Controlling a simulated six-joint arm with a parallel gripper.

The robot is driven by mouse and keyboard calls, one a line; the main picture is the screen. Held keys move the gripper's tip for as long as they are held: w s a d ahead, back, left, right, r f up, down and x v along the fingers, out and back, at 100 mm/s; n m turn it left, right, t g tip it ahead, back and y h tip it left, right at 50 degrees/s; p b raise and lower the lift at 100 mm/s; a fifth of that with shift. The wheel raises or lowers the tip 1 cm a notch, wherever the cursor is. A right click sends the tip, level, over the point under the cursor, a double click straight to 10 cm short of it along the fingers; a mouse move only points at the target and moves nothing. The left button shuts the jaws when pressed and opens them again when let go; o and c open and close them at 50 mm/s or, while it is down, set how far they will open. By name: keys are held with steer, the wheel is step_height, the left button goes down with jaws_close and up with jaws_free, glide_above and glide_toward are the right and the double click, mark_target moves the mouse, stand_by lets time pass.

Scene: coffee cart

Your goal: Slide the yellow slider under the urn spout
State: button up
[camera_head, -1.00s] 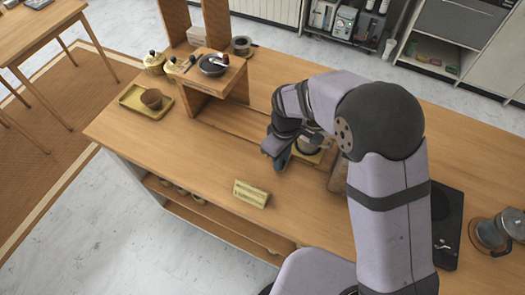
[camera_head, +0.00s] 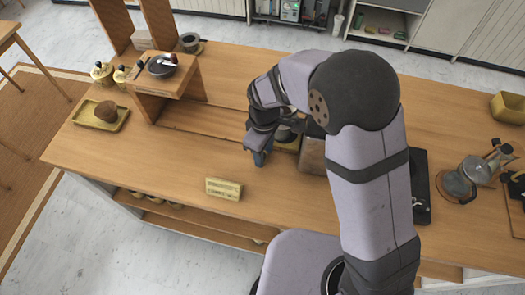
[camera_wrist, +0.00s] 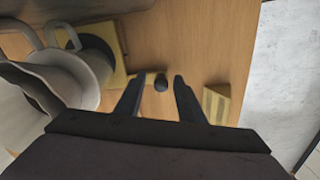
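The yellow slider (camera_wrist: 119,78) shows in the wrist view as a flat plate with a dark round pad and a dark knob (camera_wrist: 161,82) on a short stem. A pale grey vessel with handles (camera_wrist: 72,78) stands over the plate and hides part of it. In the head view the slider (camera_head: 290,147) is mostly hidden behind my arm. My gripper (camera_wrist: 160,80) is open, with one fingertip on each side of the knob; I cannot tell if they touch it. In the head view my gripper (camera_head: 260,158) is low over the counter. I cannot make out the urn spout.
A groove (camera_head: 208,133) runs along the counter to a wooden stand (camera_head: 154,106) carrying a dark pan (camera_head: 162,67). A yellow block (camera_head: 224,188) sits near the front edge. A yellow tray (camera_head: 88,120) with a brown cup is at left. A brown box (camera_head: 313,157) stands beside my arm.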

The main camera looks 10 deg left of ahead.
steer(key=shift+a, duration=0.15)
steer(key=shift+r, duration=0.15)
step_height(320, 180, up, 6)
steer(key=shift+f+b, duration=0.1)
steer(key=shift+b, duration=0.85)
steer(key=shift+r, duration=0.6)
